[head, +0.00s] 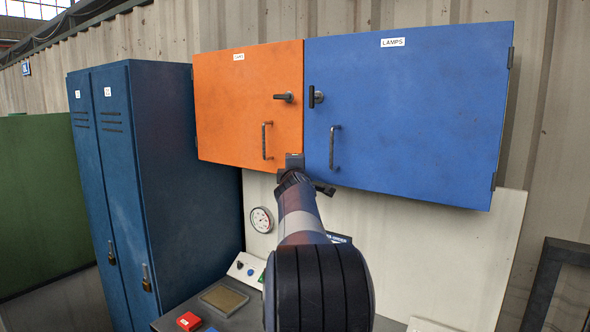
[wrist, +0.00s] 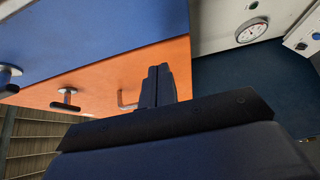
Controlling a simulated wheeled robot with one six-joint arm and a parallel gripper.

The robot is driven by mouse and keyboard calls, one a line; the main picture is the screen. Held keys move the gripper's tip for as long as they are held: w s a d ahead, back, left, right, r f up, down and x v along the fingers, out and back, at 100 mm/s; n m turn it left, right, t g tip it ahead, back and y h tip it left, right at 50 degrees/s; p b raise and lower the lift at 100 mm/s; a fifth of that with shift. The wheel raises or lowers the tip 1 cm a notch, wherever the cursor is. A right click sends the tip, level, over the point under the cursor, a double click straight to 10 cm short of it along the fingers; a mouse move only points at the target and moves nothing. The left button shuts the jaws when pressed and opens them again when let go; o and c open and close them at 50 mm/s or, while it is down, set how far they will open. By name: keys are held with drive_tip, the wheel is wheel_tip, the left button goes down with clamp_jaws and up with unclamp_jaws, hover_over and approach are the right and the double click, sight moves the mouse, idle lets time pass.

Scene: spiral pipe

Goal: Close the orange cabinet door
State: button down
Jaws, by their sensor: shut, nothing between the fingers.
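The orange cabinet door (head: 230,100) hangs on the wall to the left of the blue door. It looks flush or nearly flush with the blue door; a small gap cannot be ruled out. Its black latch lever (head: 283,97) lies horizontal, and its bar handle (head: 266,141) is below. My gripper (head: 294,160) is at the door's lower right corner, by the seam. In the wrist view my gripper (wrist: 158,70) has its fingers together and empty in front of the orange door (wrist: 110,80), beside the bar handle (wrist: 125,100). Contact cannot be told.
The blue door (head: 410,110), labelled LAMPS, has its latch lever (head: 316,96) vertical. Blue lockers (head: 165,180) stand at the left. Below are a round gauge (head: 261,220), a bench with a red box (head: 189,321) and a control panel (head: 247,269). A dark frame (head: 560,270) stands at right.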

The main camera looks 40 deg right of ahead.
drive_tip(key=shift+s, duration=0.1)
drive_tip(key=b+v, duration=0.3)
drive_tip(key=v, duration=0.7)
drive_tip(key=shift+s+a, duration=0.25)
drive_tip(key=p+x, duration=0.2)
drive_tip(key=x, duration=0.8)
drive_tip(key=shift+w+d+p, duration=0.15)
drive_tip(key=shift+w+p, duration=0.25)
